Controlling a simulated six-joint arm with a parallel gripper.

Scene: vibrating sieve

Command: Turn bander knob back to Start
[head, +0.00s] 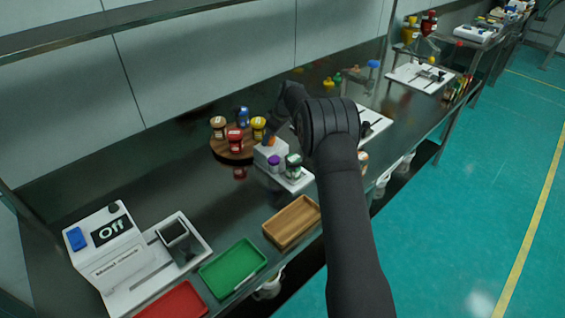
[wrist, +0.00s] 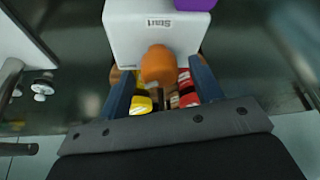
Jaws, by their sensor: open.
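The bander is a white box (head: 272,156) on the bench, and it also fills the top of the wrist view (wrist: 125,30). Its small label (wrist: 165,23) seems to read "Start". The orange knob (wrist: 158,66) protrudes from the box and also shows in the head view (head: 270,142). My gripper (wrist: 163,72) is open, with one dark finger on each side of the knob. I cannot tell whether either finger touches it. In the head view my arm partly hides the gripper.
A round wooden turntable (head: 222,151) with several jars stands close behind the bander. A green-lidded jar (head: 293,165) and a purple-topped item (head: 273,162) stand in front. A wooden tray (head: 291,222), a green tray (head: 232,268) and a machine showing "Off" (head: 110,231) are nearer.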

